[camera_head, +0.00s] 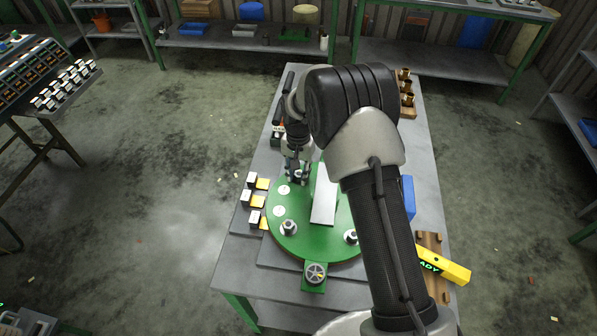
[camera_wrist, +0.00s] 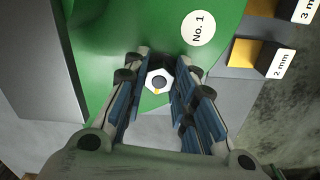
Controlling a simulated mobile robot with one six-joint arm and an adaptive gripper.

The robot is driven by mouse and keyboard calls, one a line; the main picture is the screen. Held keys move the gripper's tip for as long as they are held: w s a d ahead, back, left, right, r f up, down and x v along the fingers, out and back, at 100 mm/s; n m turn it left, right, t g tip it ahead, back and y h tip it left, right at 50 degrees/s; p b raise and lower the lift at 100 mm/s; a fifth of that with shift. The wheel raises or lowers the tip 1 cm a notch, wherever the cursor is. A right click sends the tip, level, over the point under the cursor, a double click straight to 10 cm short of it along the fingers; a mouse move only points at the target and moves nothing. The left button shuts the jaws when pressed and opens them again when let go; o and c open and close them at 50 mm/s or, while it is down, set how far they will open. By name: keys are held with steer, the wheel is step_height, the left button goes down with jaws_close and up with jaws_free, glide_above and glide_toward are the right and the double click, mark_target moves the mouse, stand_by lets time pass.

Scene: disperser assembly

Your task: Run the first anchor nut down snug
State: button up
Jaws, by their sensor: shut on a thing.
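A pale hex nut (camera_wrist: 160,80) with a dark round centre and a small yellow mark sits at the green disc, close to the round "No. 1" label (camera_wrist: 196,28). My gripper (camera_wrist: 158,88) is shut on this nut, with its blue-padded fingers on either side. In the head view my gripper (camera_head: 298,174) points down at the back left of the round green disc (camera_head: 300,246). The nut is mostly hidden there by the fingers. Other nuts stand on the disc at front left (camera_head: 289,228) and front right (camera_head: 351,237).
A grey upright plate (camera_head: 324,196) stands on the disc, right of my gripper. Yellow-and-white labelled blocks (camera_head: 256,201) line the table's left side. A yellow sign bar (camera_head: 443,266), a blue box (camera_head: 407,197) and a wooden rack with brass parts (camera_head: 405,104) are on the right.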

mark_target(298, 174)
steer(key=o, duration=1.1)
steer(key=shift+c, duration=0.2)
step_height(298, 174, up, 12)
stand_by(0.3)
